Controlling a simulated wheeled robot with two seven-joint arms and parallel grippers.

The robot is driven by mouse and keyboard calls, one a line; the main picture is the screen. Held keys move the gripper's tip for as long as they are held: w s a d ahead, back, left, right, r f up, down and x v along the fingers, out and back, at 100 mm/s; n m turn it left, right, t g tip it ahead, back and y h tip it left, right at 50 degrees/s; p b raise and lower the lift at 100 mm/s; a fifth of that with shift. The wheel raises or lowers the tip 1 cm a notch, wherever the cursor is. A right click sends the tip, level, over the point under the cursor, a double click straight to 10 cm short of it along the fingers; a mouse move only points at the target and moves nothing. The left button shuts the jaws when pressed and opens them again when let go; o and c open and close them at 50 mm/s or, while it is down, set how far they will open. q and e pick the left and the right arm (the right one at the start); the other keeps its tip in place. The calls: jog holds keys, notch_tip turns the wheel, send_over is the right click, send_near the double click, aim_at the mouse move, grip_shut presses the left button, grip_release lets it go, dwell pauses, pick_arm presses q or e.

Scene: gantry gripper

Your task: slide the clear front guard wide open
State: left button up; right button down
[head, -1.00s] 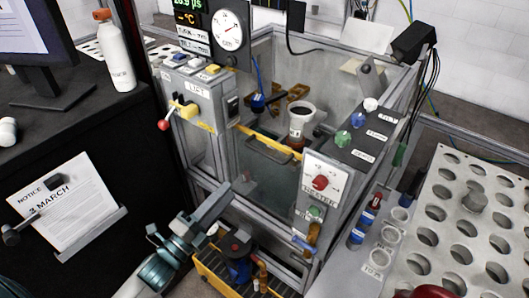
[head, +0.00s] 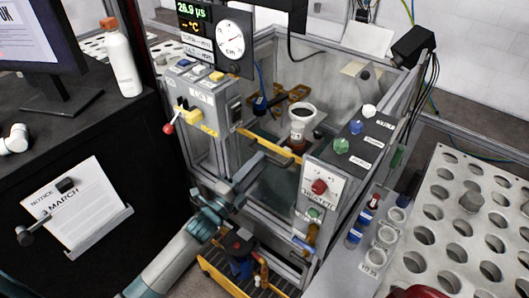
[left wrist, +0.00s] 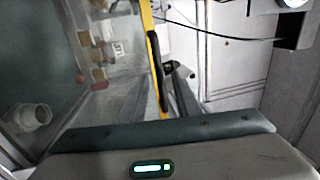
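The clear front guard (head: 284,188) stands across the front of the grey machine enclosure, with a yellow strip along its top and a bar handle (head: 267,154) just below. In the left wrist view the yellow strip (left wrist: 149,38) runs upright, with the dark handle (left wrist: 157,75) beside it. My left gripper (head: 252,172) is at the guard's front, close to the left part of the handle. Its fingers are small and partly hidden, so I cannot tell whether they touch or enclose the handle.
A control box (head: 210,100) with a red-knobbed lever stands left of the guard. A panel with a red knob (head: 319,187) stands right of it. A cup (head: 302,115) is inside the enclosure. A yellow-edged crate (head: 222,277) with tools lies below my left arm.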

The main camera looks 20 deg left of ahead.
pick_arm(q)
jog(key=shift+p+x, duration=0.4)
jog(key=shift+x, duration=1.45)
grip_shut()
